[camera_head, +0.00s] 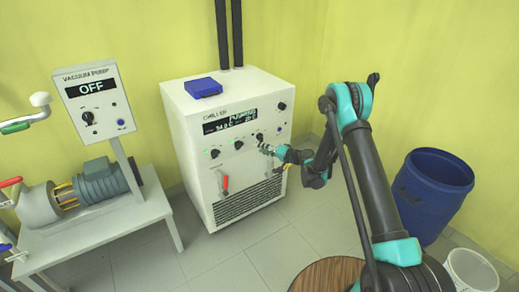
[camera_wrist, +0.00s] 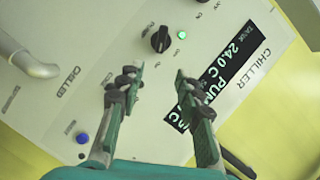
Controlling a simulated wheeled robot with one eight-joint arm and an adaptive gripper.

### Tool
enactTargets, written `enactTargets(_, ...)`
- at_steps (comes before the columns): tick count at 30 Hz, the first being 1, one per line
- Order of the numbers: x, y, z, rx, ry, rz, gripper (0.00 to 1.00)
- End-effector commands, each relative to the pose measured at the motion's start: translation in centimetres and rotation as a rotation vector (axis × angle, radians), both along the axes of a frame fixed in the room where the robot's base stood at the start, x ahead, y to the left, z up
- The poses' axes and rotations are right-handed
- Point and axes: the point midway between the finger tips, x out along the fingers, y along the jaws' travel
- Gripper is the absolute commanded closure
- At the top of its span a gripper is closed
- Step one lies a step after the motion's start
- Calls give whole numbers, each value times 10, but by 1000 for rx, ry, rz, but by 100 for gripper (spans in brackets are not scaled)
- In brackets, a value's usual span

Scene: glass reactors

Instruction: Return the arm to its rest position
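My arm (camera_head: 370,180) reaches from the lower right toward the front of the white chiller (camera_head: 185,140). My gripper (camera_head: 266,149) is close to the chiller's control panel in the head view. In the wrist view my gripper (camera_wrist: 155,78) is open, its two fingers apart with nothing between them. A black knob (camera_wrist: 160,40) with a lit green light (camera_wrist: 182,35) beside it lies beyond the fingertips. The chiller's display (camera_wrist: 215,78) reads 24.0 C and is partly hidden by the right finger. Whether the fingers touch the panel cannot be told.
A vacuum pump panel (camera_head: 92,88) reading OFF stands on a white table (camera_head: 100,232) at left, with a motor (camera_head: 103,180). A red-handled valve (camera_head: 225,184) is on the chiller's front. A blue barrel (camera_head: 432,190) and white bucket (camera_head: 470,270) stand at right. Floor before the chiller is clear.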

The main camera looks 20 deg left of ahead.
Motion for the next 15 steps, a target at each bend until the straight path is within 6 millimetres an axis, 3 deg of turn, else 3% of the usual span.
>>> enactTargets(8, 0, -2, 2, -5, -1, -1, 65)
enactTargets(11, 0, -10, 13, -29, -4, -4, 65)
enactTargets(15, -4, -36, 39, -104, -9, -13, 65)
